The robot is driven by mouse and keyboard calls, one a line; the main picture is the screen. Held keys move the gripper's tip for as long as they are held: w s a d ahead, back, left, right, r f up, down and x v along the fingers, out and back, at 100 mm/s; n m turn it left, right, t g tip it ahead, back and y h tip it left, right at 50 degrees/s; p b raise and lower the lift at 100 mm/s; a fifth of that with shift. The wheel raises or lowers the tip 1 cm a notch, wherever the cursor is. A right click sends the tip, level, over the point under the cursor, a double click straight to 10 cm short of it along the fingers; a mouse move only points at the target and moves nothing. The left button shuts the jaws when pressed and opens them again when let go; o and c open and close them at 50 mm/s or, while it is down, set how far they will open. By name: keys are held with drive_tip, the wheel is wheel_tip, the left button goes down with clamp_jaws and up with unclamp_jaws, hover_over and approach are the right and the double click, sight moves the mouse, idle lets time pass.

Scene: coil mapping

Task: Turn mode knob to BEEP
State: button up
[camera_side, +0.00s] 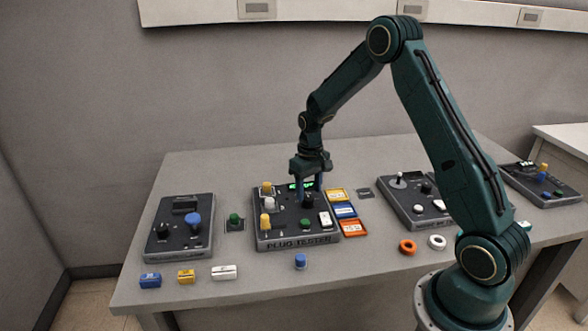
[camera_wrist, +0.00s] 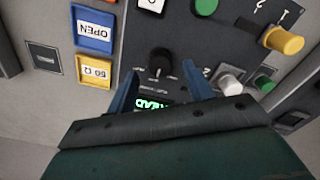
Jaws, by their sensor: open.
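The plug tester panel (camera_side: 262,238) sits mid-table, labelled PLUG TESTER. Its black knob (camera_side: 308,201) stands below a small green-lit display (camera_side: 301,185). In the wrist view the black knob (camera_wrist: 160,64) points with a pale mark, and the display (camera_wrist: 152,104) shows upside-down green letters that look like READ. The small markings around the knob are too blurred to read, so I cannot find BEEP. My gripper (camera_side: 309,192) points down over the knob. In the wrist view its blue fingers (camera_wrist: 160,70) are apart, one on each side of the knob; contact cannot be told.
On the same panel are yellow knobs (camera_side: 266,222), a green button (camera_side: 305,223) and a white switch (camera_side: 325,218). Yellow, blue (camera_side: 344,211) and orange tiles lie just right of it. Other panels stand left (camera_side: 180,250) and right (camera_side: 400,202). Loose blocks (camera_side: 223,272) lie along the front.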

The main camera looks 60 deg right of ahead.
drive_tip(key=shift+f, duration=1.2)
drive_tip(key=c, duration=1)
drive_tip(key=shift+m, duration=0.5)
drive_tip(key=m, duration=0.3)
drive_tip(key=shift+m, duration=2.5)
